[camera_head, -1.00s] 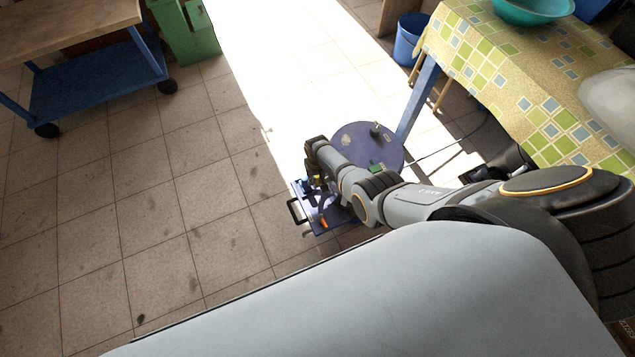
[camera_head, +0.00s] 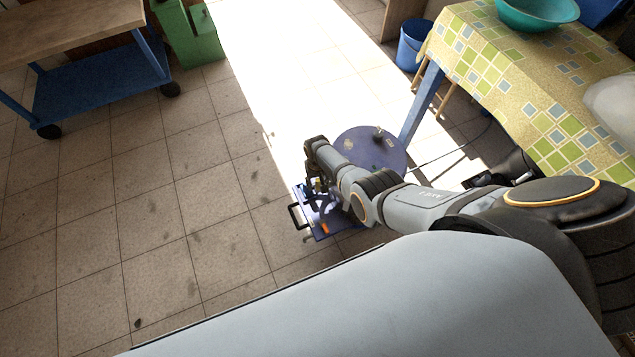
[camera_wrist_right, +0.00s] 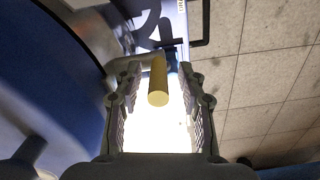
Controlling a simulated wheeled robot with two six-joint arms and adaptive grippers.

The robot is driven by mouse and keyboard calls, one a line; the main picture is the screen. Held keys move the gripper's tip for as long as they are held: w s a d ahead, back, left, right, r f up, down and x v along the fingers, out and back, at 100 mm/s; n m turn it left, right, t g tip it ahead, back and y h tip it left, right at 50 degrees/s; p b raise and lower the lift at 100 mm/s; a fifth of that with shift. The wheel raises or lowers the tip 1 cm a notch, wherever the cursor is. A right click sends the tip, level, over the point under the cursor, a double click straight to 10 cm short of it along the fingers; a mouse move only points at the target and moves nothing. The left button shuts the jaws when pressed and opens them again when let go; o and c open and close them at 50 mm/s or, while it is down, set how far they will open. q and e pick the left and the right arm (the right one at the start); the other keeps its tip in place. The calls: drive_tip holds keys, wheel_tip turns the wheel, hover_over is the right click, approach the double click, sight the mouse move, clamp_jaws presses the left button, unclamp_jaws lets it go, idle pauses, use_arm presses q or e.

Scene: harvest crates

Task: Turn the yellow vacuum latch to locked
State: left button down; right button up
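The yellow latch (camera_wrist_right: 158,82) is a short yellow rod that sits between the two fingers of my right gripper (camera_wrist_right: 160,112) in the right wrist view. The fingers are spread, with a bright gap on each side of the rod, so neither appears to touch it. In the head view my right gripper (camera_head: 314,186) is small and dark above the blue panel of the machine (camera_head: 338,222). A yellow spot of the latch (camera_head: 318,184) shows beside the gripper. Whether the latch is locked cannot be told. My left gripper is not in view.
A round blue drum top (camera_head: 372,146) stands just behind my right arm. A black handle (camera_head: 296,216) sticks out left of the panel. A cloth-covered table (camera_head: 490,60) is at the right, a blue cart (camera_head: 95,85) at the upper left. The tiled floor between is clear.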

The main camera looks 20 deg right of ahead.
wheel_tip(320, 180, up, 12)
idle(0.6)
drive_tip(key=shift+w, duration=0.1)
